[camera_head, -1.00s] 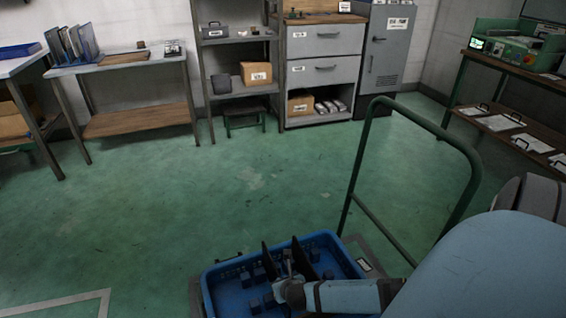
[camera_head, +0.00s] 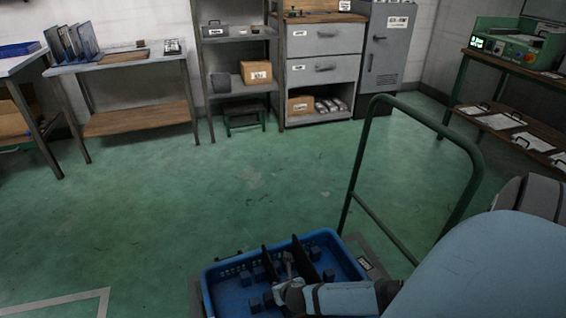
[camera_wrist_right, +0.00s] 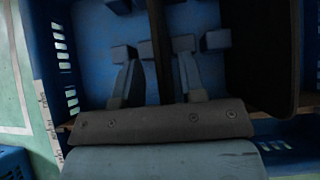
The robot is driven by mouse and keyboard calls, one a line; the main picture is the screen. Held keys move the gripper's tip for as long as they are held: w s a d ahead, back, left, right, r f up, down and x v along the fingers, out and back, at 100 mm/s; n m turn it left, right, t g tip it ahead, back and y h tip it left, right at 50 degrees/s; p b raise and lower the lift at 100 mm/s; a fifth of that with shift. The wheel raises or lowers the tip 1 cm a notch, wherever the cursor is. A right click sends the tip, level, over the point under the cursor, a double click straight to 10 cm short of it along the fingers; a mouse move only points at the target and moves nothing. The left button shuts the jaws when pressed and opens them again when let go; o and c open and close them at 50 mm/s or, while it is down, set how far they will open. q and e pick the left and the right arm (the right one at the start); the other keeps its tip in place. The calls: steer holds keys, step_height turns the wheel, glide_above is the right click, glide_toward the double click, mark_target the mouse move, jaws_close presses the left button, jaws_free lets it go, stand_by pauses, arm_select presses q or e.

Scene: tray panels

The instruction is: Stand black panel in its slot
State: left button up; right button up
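A thin black panel (camera_head: 270,263) stands upright in the blue tray (camera_head: 208,290), left of my right gripper's wrist. In the right wrist view the black panel (camera_wrist_right: 158,45) shows edge-on between the two fingers of my right gripper (camera_wrist_right: 160,72). The fingers are apart, with a narrow gap on either side of the panel. My right gripper (camera_head: 288,264) is low in the tray in the head view. A second black panel (camera_head: 302,253) stands to the right; it also shows in the right wrist view (camera_wrist_right: 262,55). The panels' lower edges are hidden. My left gripper is out of view.
Small blue blocks (camera_head: 246,279) stick up from the tray floor. The tray sits on a cart with a green handle (camera_head: 476,165). Benches (camera_head: 130,62), shelves (camera_head: 240,75) and a cabinet (camera_head: 388,50) stand far back. The green floor between is clear.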

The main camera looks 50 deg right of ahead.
stand_by(0.3)
